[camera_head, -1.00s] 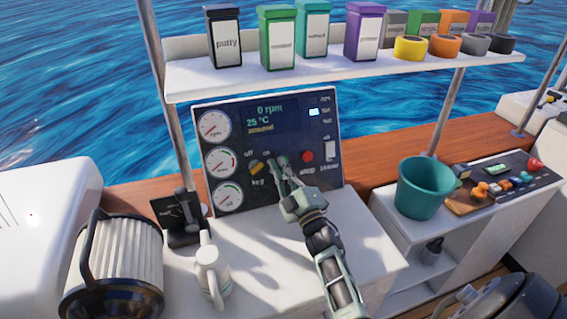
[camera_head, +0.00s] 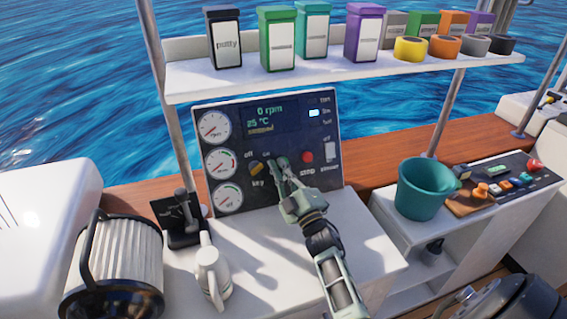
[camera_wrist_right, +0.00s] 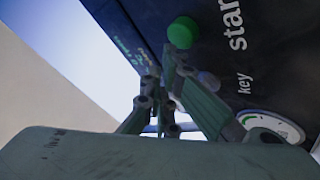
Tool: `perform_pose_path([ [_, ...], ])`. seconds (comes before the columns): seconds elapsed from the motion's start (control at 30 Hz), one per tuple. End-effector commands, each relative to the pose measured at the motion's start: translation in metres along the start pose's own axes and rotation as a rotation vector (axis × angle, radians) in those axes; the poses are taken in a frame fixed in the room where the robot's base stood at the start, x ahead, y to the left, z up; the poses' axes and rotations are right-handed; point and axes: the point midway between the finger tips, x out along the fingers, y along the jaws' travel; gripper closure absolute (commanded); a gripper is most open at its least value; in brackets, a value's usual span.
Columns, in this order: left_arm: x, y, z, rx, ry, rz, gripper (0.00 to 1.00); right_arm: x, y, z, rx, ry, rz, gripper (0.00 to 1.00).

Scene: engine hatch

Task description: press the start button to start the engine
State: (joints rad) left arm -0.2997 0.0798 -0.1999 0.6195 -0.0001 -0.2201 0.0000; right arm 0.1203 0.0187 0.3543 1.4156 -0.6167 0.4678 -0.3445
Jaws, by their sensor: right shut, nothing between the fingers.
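The engine panel (camera_head: 235,190) stands upright with gauges, a display reading 0 rpm, a yellow key switch (camera_head: 256,167) and a red stop button (camera_head: 308,157). The green start button (camera_wrist_right: 183,32) shows in the right wrist view beside the word "start"; in the head view my fingers mostly cover it. My right gripper (camera_head: 281,166) is shut and empty, its fingertips at the panel by the start button. In the right wrist view the fingertips (camera_wrist_right: 170,65) lie close to the button; I cannot tell whether they touch it. My left gripper is not in view.
A teal bucket (camera_head: 421,190) stands at the right. A shelf (camera_head: 340,68) with boxes and tape rolls hangs above the panel.

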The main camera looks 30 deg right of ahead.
Motion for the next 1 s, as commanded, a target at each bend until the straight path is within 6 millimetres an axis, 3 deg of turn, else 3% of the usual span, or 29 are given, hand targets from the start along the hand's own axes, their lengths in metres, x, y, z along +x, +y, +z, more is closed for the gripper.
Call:
perform_pose_path([
  [1.0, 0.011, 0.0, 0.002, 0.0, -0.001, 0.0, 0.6, 0.008, -0.006, 0.006, 0.0, 0.0, 0.0, 1.0],
])
